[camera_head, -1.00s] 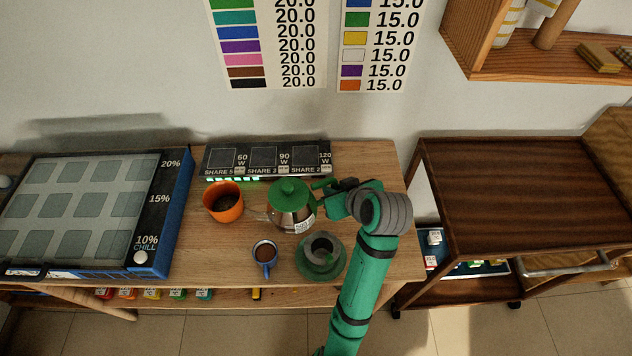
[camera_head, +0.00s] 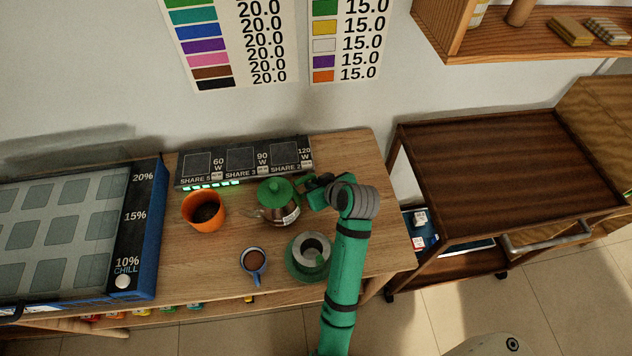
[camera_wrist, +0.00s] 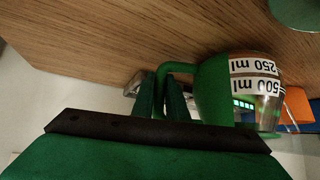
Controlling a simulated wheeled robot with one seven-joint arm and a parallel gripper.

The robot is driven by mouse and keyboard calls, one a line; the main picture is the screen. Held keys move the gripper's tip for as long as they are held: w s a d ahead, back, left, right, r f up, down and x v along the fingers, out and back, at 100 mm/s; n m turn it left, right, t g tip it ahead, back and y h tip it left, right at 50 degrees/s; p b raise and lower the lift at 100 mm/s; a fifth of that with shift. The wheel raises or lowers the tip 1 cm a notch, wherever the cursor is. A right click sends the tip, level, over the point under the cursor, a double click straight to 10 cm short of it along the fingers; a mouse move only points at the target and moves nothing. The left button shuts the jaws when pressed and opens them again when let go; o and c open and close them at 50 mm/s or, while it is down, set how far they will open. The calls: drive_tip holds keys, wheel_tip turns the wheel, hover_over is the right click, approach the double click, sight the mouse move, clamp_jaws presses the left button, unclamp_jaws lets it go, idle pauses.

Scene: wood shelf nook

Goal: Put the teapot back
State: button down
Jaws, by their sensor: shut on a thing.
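The teapot (camera_head: 281,208) has a green lid, a clear body with dark liquid and a green handle. It is at the back middle of the wooden table (camera_head: 200,265), spout toward the left. My gripper (camera_head: 312,193) is at its right side, shut on the handle. In the wrist view my fingers (camera_wrist: 162,98) close around the green handle, and the teapot body (camera_wrist: 240,90) with its 250 ml and 500 ml marks is beside them. I cannot tell whether its base touches the table.
An orange cup (camera_head: 190,222) stands close left of the spout. A share panel (camera_head: 242,160) lies behind, a chill board (camera_head: 140,235) left, and a dark cart (camera_head: 490,170) right.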

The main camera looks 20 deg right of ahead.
drive_tip(key=shift+a, duration=0.2)
drive_tip(key=c, duration=2.2)
unclamp_jaws()
drive_tip(key=shift+s+d+f, duration=0.1)
drive_tip(key=shift+f, duration=0.05)
drive_tip(key=o, duration=0.5)
drive_tip(key=shift+d, duration=0.1)
drive_tip(key=shift+c, duration=0.2)
drive_tip(key=shift+s+r, duration=0.1)
drive_tip(key=shift+r, duration=0.25)
drive_tip(key=v, duration=1.1)
drive_tip(key=shift+s, duration=0.3)
drive_tip(key=shift+w+r, duration=0.15)
